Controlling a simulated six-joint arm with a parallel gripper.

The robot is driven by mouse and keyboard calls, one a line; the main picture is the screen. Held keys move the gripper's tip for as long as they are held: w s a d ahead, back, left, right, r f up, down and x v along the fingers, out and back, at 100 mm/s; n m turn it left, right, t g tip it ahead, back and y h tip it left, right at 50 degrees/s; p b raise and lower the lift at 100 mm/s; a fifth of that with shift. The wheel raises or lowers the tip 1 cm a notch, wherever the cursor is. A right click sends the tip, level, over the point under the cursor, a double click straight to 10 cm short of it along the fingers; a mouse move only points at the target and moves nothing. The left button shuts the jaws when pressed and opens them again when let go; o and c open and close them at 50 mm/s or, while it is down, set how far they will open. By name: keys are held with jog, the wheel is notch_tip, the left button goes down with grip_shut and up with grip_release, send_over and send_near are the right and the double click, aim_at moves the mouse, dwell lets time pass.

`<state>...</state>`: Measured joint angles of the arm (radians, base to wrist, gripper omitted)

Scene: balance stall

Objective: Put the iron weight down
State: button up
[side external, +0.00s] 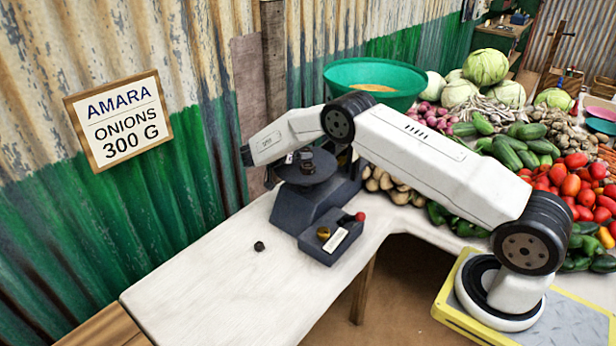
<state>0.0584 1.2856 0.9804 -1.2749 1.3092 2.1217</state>
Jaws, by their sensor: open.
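A small black weight (259,246) stands on the white table, left of the dark balance (312,212). The balance's round dark pan (326,173) carries small dark shapes (307,167), which look like iron weights but are hard to make out. My gripper (299,156) is open at the end of my white wrist, low over the pan. Its fingers are small, dark and partly hidden, and I cannot tell whether they touch anything. A brass weight (323,233) sits on the low front box of the balance, near a red knob (360,217).
The white table (210,295) is mostly clear left and front of the balance. A green basin (375,74) stands behind. Heaped vegetables, such as tomatoes (574,185) and cabbages (486,67), fill the right. A sign (119,119) hangs on the corrugated wall.

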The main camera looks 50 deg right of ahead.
jog(key=shift+v, duration=3.35)
jog(key=shift+s, duration=0.15)
jog(key=shift+s+a+r+n+y, duration=0.1)
jog(key=shift+s+a+n+y, duration=0.15)
jog(key=shift+s+n+y, duration=0.35)
jog(key=s+a+r+n+t+y, duration=0.1)
jog(key=s+a+n+y, duration=0.3)
jog(key=s, duration=0.5)
jog(key=s+a+r+n+t+y, duration=0.1)
jog(key=s+a+n+y, duration=0.3)
jog(key=s, duration=0.6)
jog(key=s+a+r+n+t+y, duration=0.1)
jog(key=s+a+r+n+y, duration=0.2)
jog(key=s+n, duration=0.5)
jog(key=shift+s+a+y, duration=0.6)
jog(key=shift+s+a, duration=0.45)
jog(key=shift+s, duration=0.05)
jog(key=shift+o, duration=0.5)
